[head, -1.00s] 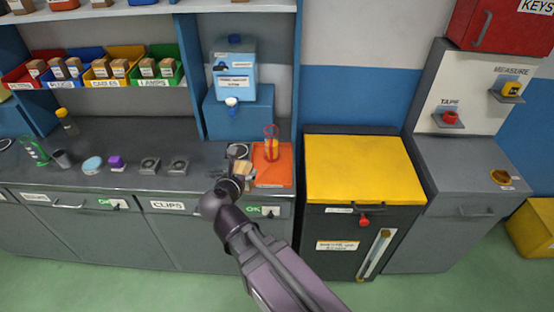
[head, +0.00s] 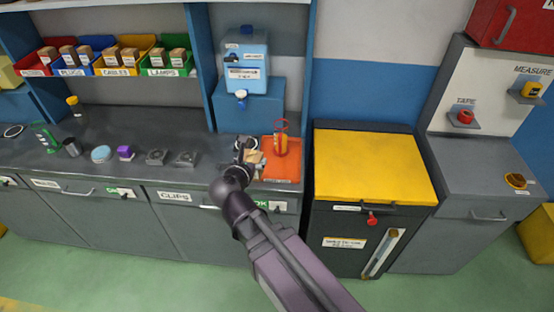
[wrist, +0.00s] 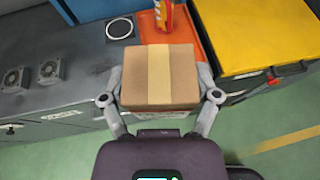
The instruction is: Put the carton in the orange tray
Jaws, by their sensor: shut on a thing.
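The carton (wrist: 159,78) is a brown box with a pale tape band down its middle. In the wrist view my gripper (wrist: 160,88) is shut on it, one finger on each side. In the head view the carton (head: 254,158) shows beside the left edge of the orange tray (head: 283,170), partly hidden by my gripper (head: 246,156). The tray also shows in the wrist view (wrist: 203,48), behind the carton and partly covered by it. I cannot tell how high the carton is above the bench.
An orange-red bottle-like item (head: 281,140) stands in the tray's back part. A black bin with a yellow lid (head: 372,162) is to the right. A blue dispenser (head: 247,65) stands behind.

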